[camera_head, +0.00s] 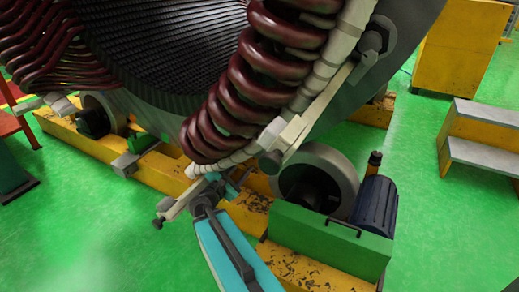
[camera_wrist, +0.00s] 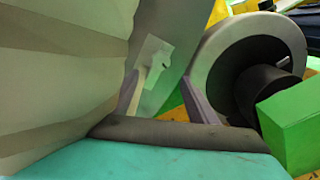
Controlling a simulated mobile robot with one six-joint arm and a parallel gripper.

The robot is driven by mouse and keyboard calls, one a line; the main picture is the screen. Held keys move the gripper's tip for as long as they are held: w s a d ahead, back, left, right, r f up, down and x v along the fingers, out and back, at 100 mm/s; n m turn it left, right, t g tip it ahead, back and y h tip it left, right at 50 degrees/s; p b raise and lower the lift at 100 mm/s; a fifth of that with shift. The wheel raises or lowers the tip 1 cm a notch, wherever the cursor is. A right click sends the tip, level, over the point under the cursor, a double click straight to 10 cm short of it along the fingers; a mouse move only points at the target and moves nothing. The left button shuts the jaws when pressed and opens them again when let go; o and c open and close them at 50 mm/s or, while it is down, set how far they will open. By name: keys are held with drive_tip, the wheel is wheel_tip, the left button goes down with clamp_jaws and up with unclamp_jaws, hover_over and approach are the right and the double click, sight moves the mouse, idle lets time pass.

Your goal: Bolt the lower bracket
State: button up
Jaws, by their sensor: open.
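A pale bracket bar (camera_head: 182,204) with a dark bolt end (camera_head: 157,223) sticks out at the lower edge of the stator (camera_head: 160,40). My gripper (camera_head: 226,182) is right beside its inner end, under the wrapped coil ends. In the wrist view my gripper (camera_wrist: 163,98) is open, its two fingers apart. A light plate with a small slot (camera_wrist: 152,70) shows between and beyond the fingers. I see no bolt between the fingers. Whether the fingers touch the bracket cannot be told. A second bracket (camera_head: 290,135) with dark bolts sits higher on the right.
Dark red coils (camera_head: 245,85) and pale wrapped ends hang close above my gripper. A grey roller (camera_head: 315,183), a green block (camera_head: 330,238) and a blue motor (camera_head: 375,206) stand close on the right. The yellow base (camera_head: 165,172) lies below. Green floor is clear at lower left.

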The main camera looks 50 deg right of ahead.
sight(257, 147)
drive_tip(key=shift+b+x, duration=1.05)
drive_tip(key=shift+b, duration=1.95)
drive_tip(key=shift+b+x, duration=3.35)
drive_tip(key=shift+x, duration=2.2)
drive_tip(key=c, duration=1.1)
drive_tip(key=shift+o, duration=0.2)
drive_tip(key=shift+w+d, duration=0.15)
drive_tip(key=shift+d, duration=0.15)
drive_tip(key=shift+a, duration=0.35)
